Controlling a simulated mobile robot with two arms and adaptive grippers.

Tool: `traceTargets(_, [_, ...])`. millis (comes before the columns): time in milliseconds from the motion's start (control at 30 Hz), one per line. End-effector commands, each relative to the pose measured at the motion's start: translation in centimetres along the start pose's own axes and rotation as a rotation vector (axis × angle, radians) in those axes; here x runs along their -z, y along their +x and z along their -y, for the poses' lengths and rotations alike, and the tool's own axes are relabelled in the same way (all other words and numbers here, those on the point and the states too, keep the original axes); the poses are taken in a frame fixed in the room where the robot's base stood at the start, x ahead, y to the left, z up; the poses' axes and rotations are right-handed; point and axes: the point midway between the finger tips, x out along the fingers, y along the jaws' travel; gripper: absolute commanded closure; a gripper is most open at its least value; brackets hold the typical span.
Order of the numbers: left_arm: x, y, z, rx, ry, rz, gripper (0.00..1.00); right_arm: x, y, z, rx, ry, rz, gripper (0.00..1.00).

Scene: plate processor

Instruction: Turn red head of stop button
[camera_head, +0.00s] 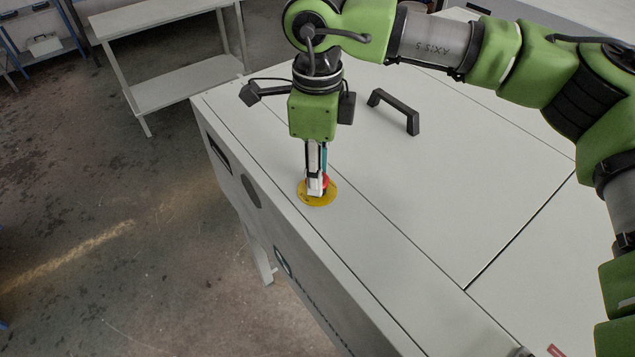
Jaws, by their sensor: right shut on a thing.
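The stop button's red head (325,181) shows partly behind my right gripper's fingers. Its round yellow base (317,197) lies on the light grey top of the machine, near its left edge. My right gripper (316,186) points straight down over the button and is shut on the red head. The fingers hide most of the head, so its turn angle cannot be told. My left gripper is not in view.
The machine's flat top (420,190) is mostly clear. A black handle (393,110) stands up from it behind and right of the button. A light workbench (165,50) stands apart at the back left, with bare floor between.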

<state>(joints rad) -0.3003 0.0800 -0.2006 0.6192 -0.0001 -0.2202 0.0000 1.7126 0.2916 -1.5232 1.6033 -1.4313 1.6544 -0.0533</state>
Motion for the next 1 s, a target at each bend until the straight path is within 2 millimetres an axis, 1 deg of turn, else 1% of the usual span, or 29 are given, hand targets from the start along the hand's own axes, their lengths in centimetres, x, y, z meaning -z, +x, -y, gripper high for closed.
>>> traceTargets(33, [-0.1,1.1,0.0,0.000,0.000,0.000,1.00,-0.1,0.4,0.1,0.002,0.029,0.004,0.93])
traceTargets(300, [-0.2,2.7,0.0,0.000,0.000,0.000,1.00,-0.1,0.1,0.1,0.002,0.155,0.003,0.93])
traceTargets(500, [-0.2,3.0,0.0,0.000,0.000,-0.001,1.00,-0.1,-0.1,0.1,0.001,0.193,0.002,0.93])
traceTargets(900, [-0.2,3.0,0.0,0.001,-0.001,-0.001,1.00,-0.1,-0.2,0.1,0.002,0.198,0.003,0.93])
traceTargets(933, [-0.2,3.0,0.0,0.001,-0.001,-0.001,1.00,-0.1,-0.2,0.1,0.002,0.197,0.003,0.64])
traceTargets(967, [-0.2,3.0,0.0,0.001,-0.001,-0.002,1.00,-0.1,-0.2,0.1,0.002,0.197,0.003,0.56])
traceTargets(1000, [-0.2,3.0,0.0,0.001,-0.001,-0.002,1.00,-0.1,-0.2,0.1,0.002,0.197,0.002,0.54])
